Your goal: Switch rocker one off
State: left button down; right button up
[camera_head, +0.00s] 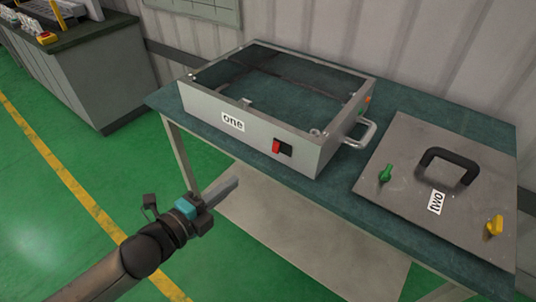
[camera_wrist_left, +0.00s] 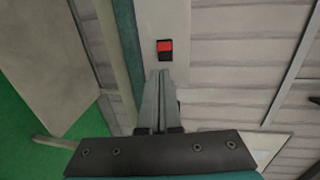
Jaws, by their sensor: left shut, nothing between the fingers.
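The metal box labelled "one" (camera_head: 232,121) stands on the bench, with an open-looking top and a side handle. Its rocker switch, rocker one (camera_head: 277,146), is red and black and sits on the front face, right of the label. The rocker also shows in the left wrist view (camera_wrist_left: 165,47), just beyond my fingertips. My left gripper (camera_head: 233,184) is shut and empty, in front of the box and lower left of the rocker, apart from it. The fingers also show in the left wrist view (camera_wrist_left: 161,74), pointing towards the rocker. My right gripper is out of view.
The green bench top (camera_head: 335,192) carries the box. A metal plate labelled "two" (camera_head: 408,203) lies to the right, with a black handle (camera_head: 447,166), a green knob (camera_head: 385,173) and a yellow knob (camera_head: 495,226). A grey cabinet (camera_head: 100,85) stands at the left. Open floor lies between.

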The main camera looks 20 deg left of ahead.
aim_at(274, 150)
pick_arm(q)
jog(key=shift+w+r, duration=0.1)
dwell(0.3)
jog(key=shift+b+x, duration=0.85)
jog(key=shift+x, duration=6.1)
